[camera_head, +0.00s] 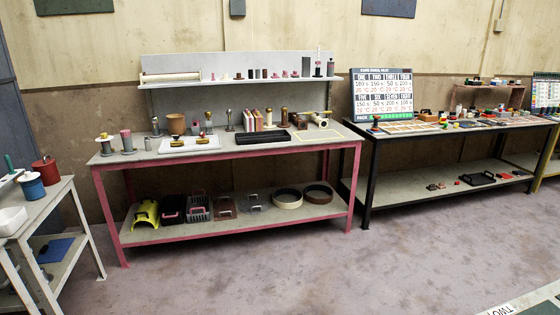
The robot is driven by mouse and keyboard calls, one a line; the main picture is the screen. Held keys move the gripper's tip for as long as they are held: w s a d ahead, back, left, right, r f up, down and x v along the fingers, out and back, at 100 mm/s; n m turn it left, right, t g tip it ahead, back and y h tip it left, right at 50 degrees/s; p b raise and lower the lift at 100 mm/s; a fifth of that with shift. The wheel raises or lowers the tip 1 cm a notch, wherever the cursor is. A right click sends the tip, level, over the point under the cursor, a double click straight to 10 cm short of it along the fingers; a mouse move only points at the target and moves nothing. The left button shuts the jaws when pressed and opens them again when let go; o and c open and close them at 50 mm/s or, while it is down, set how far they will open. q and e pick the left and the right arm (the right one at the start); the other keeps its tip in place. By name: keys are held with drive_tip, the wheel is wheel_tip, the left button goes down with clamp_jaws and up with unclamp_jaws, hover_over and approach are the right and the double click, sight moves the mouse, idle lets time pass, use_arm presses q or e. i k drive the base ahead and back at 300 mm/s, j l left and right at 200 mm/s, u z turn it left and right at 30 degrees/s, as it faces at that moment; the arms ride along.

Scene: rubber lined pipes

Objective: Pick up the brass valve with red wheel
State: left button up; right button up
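I cannot single out a brass valve with a red wheel for certain; the items are small at this distance. On the pink-framed workbench (240,150) a brass-coloured upright piece (284,116) stands right of the middle. A cream and brown pipe-like piece (319,120) lies to its right. Small upright pieces (208,127) stand behind a white tray (189,145) at the left middle. Neither of my grippers is in view.
The bench also holds spools (126,140), a black tray (290,136) and a back shelf (235,81). Bins and rings lie on its lower shelf. A grey cart (52,205) stands at the left. The floor (270,270) in front is clear.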

sight(201, 141)
drive_tip(key=i, duration=1.95)
